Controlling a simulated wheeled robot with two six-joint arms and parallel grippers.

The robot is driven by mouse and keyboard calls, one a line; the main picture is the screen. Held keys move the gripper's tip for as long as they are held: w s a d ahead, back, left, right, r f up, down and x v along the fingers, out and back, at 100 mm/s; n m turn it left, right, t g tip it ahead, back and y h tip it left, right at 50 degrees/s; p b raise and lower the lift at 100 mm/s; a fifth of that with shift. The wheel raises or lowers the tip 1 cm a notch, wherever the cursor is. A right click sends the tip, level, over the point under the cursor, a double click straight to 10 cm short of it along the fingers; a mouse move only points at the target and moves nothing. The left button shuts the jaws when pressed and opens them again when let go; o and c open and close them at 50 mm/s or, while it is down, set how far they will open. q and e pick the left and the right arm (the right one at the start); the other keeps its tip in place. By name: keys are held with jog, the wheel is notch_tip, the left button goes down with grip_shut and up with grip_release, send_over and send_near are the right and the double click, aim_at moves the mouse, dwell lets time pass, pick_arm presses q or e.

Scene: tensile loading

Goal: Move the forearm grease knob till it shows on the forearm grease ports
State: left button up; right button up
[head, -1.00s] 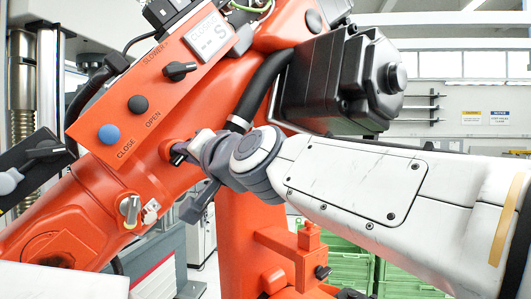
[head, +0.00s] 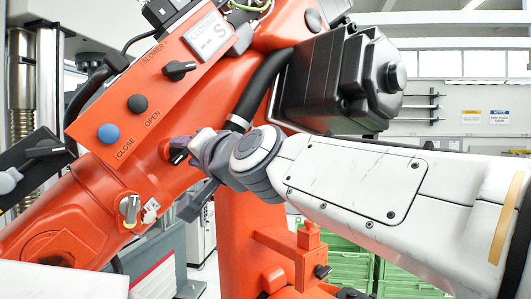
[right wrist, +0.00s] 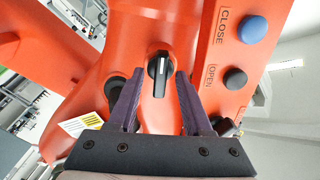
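A black knob (right wrist: 159,72) with a white pointer line sits on an orange boss of the big orange arm. It lies between my right gripper's fingers, its line pointing roughly up in the right wrist view. The knob (head: 177,156) is partly hidden by the gripper in the head view. My right gripper (right wrist: 160,82) is open, with a gap on each side of the knob; it also shows in the head view (head: 187,172). No readable grease-port marking shows around the knob. My left gripper is not in view.
An orange panel with a blue CLOSE button (head: 108,134), a black OPEN button (head: 138,103) and a black selector (head: 180,70) is close above the gripper. A silver knob (head: 130,208) sits lower left. A black motor housing (head: 345,80) stands behind my right arm.

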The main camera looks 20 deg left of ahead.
jog(key=shift+d, duration=0.1)
jog(key=shift+s+d+b, duration=0.2)
jog(key=shift+d+b, duration=0.1)
jog(key=b+v, duration=0.3)
jog(key=v, duration=0.6)
jog(key=shift+d, duration=0.3)
